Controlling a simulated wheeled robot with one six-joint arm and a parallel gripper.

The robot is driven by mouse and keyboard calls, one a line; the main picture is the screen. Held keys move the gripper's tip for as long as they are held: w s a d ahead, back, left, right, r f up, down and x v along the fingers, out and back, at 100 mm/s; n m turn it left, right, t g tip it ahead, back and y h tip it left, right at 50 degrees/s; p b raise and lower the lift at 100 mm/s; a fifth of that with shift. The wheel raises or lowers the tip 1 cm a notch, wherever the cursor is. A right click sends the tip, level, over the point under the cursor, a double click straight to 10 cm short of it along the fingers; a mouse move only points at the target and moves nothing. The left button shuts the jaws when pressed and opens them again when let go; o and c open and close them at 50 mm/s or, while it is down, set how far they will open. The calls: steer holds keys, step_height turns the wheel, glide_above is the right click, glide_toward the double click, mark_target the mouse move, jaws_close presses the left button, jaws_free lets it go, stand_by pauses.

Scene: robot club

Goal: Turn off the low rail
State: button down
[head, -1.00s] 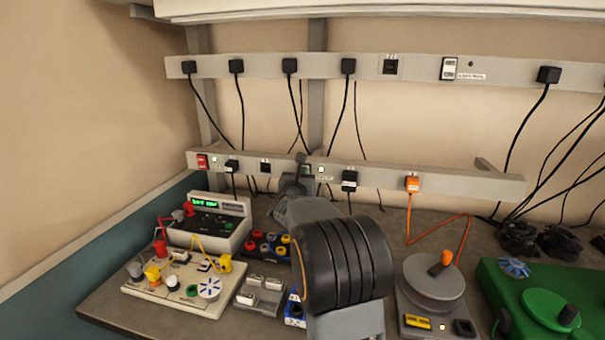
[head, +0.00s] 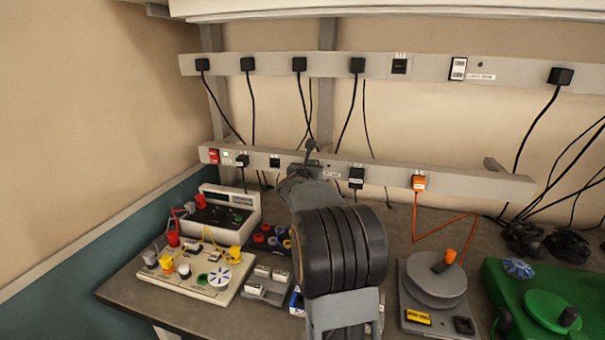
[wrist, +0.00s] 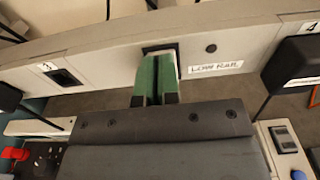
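The low rail (head: 462,181) is the lower grey socket strip on the wall. Its switch (wrist: 147,48), in a dark frame beside the "LOW RAIL" label (wrist: 216,68), is mostly covered by my fingers in the wrist view. My gripper (wrist: 161,62) has its two green fingers together, holding nothing, with the tips at the switch and apparently touching it. A round indicator (wrist: 211,48) right of the switch is dark. In the head view my arm hides part of this area. The display of the bench instrument (head: 233,207) is dark.
A black plug (head: 356,177) and an orange plug (head: 419,181) sit in the low rail right of my gripper. A red switch (head: 213,156) is at its left end. The upper rail (head: 430,67) has its own switch (head: 458,69). A trainer board (head: 206,287) and a turntable device (head: 435,281) stand below.

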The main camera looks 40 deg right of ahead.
steer(key=b+v, duration=0.3)
steer(key=v, duration=1.1)
steer(key=shift+r, duration=0.1)
